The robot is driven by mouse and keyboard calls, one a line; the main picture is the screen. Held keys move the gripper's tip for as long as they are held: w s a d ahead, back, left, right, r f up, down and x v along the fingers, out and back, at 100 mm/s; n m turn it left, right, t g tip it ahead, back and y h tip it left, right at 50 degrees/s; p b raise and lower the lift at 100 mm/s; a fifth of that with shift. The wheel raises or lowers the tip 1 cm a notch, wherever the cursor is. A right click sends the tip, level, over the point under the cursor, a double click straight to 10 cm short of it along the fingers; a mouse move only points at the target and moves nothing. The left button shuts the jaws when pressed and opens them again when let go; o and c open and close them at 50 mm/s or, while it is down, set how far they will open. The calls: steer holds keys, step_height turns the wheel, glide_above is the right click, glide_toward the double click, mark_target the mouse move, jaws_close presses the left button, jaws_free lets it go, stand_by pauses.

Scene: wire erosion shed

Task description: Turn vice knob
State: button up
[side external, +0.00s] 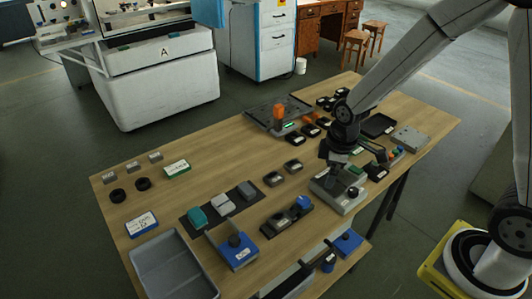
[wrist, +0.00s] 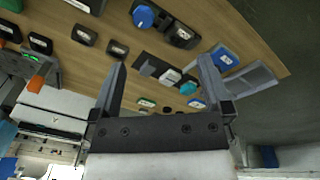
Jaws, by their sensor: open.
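My gripper (side external: 336,172) is open and points down over a grey box with a black round knob (side external: 353,191) on its top. In the wrist view my two fingers (wrist: 162,66) are spread with nothing between them. A blue knob (side external: 303,202) sits on a dark base to the left of my gripper; it also shows in the wrist view (wrist: 143,17). I cannot tell which knob belongs to the vice. My fingers partly hide the grey box, and contact is unclear.
The wooden table (side external: 160,206) carries a grey tray (side external: 172,268), a dark mat with several blocks, and a grey plate with an orange post (side external: 279,114). Several small black items stand close around my gripper. The table's left part has bare room.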

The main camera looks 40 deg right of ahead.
mark_target(304, 200)
steer(key=w+f+n, duration=0.2)
steer(key=f+n, duration=0.1)
steer(key=n, duration=0.1)
steer(key=w+f+n+g, duration=0.1)
steer(key=w+f+n, duration=0.2)
steer(key=w+d+f+n, duration=0.1)
steer(key=w+f+n, duration=0.1)
steer(key=f+n, duration=0.2)
steer(key=shift+w+f+n+g, duration=0.1)
steer(key=shift+w+n+g, duration=0.2)
steer(key=shift+w, duration=0.1)
steer(key=shift+f, duration=0.1)
steer(key=shift+f, duration=3.8)
steer(key=c, duration=1.3)
